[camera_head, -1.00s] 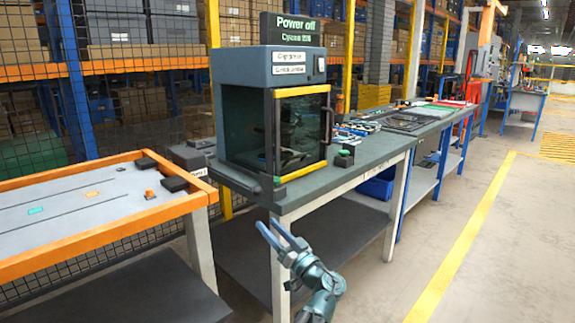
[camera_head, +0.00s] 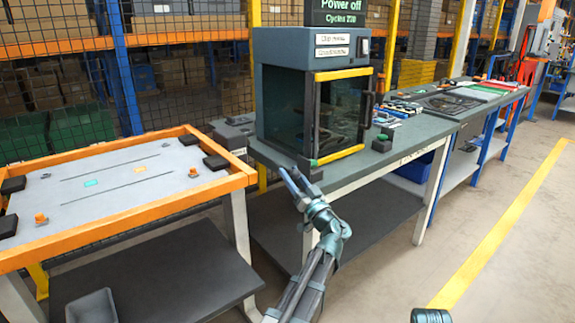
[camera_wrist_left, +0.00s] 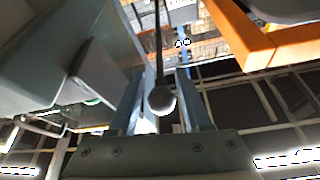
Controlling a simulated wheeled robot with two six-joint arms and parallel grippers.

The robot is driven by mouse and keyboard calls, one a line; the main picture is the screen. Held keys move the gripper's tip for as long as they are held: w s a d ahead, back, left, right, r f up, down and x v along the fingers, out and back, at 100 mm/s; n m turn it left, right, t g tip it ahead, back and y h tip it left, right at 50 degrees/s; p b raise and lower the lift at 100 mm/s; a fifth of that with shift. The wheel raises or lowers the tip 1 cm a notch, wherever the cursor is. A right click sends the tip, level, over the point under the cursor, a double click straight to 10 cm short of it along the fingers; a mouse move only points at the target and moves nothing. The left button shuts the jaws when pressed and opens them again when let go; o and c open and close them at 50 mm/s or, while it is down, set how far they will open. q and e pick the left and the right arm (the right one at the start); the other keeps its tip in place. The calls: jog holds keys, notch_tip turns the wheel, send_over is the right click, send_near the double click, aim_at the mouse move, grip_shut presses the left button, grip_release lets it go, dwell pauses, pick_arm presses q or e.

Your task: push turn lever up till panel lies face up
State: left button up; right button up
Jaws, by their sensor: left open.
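My left gripper (camera_head: 291,182) is open, its fingers pointing at the near-left corner of the dark bench, below the glass-doored machine. The lever is not clear in the head view. A flat grey panel (camera_head: 125,185) with teal and orange patches lies inside an orange frame at left; I cannot tell whether it is the task's panel.
The machine (camera_head: 318,95) stands on the bench (camera_head: 350,172) under a "Power off" sign (camera_head: 350,12). The orange-framed table (camera_head: 210,192) stands left of it, with a narrow gap between. A grey bin (camera_head: 92,308) sits on its lower shelf. Open floor lies right.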

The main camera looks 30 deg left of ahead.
pick_arm(q)
jog(key=shift+x, duration=1.25)
jog(key=shift+s, duration=0.1)
grip_shut()
dwell(0.5)
